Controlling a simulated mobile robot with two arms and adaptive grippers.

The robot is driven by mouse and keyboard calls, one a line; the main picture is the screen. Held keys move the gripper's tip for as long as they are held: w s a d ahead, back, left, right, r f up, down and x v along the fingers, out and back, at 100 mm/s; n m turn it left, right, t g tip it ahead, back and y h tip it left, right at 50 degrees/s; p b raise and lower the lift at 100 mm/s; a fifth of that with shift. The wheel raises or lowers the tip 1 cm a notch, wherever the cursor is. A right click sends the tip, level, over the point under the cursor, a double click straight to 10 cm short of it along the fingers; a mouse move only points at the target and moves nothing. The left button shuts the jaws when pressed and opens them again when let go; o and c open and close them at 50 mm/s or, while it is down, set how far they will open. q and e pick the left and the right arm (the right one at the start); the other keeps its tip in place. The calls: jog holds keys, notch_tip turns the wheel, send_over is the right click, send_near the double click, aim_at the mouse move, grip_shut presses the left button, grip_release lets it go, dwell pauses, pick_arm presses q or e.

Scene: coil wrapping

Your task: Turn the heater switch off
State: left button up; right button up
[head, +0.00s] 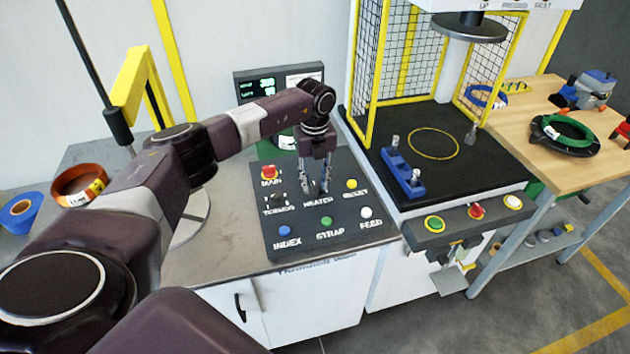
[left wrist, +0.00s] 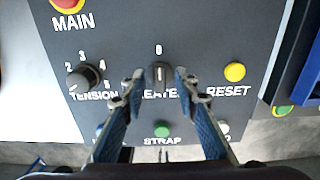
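The heater switch (left wrist: 160,74) is a dark rotary knob on the dark control panel (head: 290,250), with a "0" printed above it. In the left wrist view its handle looks upright, in line with the "0". My left gripper (head: 319,188) points down at the switch from above. In the left wrist view its two fingers (left wrist: 159,82) stand on either side of the knob, with a small gap showing on each side. The fingers partly cover the HEATER label. In the head view the gripper hides much of the switch. My right gripper is not in view.
The tension knob (left wrist: 83,78) is left of the heater switch, and the yellow reset button (left wrist: 235,72) is right. The red main button (head: 269,173) is above left. Index, strap and feed buttons line the panel's front. A caged press station (head: 435,150) stands right.

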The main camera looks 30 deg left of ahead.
aim_at(315, 185)
pick_arm(q)
notch_tip(315, 185, up, 12)
dwell(0.5)
dwell(0.3)
